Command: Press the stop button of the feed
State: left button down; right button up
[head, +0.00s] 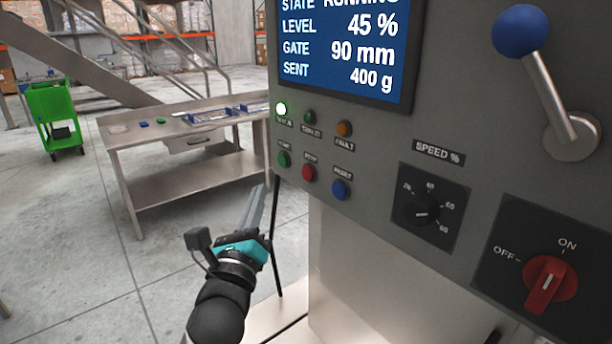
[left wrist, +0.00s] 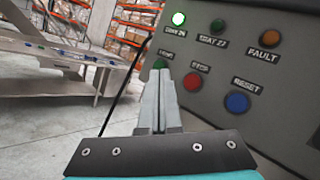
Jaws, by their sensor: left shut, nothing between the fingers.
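The red stop button (head: 308,173) sits on the grey control panel between a green start button (head: 284,158) and a blue reset button (head: 340,189). In the left wrist view the red stop button (left wrist: 193,82) is just right of my fingertips. My left gripper (head: 257,196) is shut and empty, in front of the panel, left of and below the buttons in the head view. In the left wrist view its closed fingers (left wrist: 160,80) partly cover the green start button. My right gripper is not in view.
The screen (head: 345,45) reads running, level 45 %. A speed dial (head: 423,210), a red on/off switch (head: 548,284) and a blue-knobbed lever (head: 521,31) are on the panel. A steel table (head: 180,180) and green cart (head: 52,110) stand behind left.

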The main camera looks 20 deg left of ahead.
aim_at(302, 171)
pick_arm(q)
jog(key=w+d+b, duration=0.1)
jog(key=w+d, duration=0.2)
jog(key=w, duration=0.3)
jog(key=shift+d+b, duration=0.35)
jog(key=shift+d, duration=0.05)
jog(key=shift+w, duration=0.2)
dwell(1.6)
jog(key=shift+w+d, duration=0.2)
jog(key=shift+w, duration=0.1)
jog(key=shift+w+d, duration=0.25)
jog(key=shift+w, duration=0.1)
dwell(0.6)
dwell(0.4)
jog(key=shift+s+a+p, duration=0.4)
jog(key=shift+s+a, duration=0.05)
jog(key=shift+s, duration=0.3)
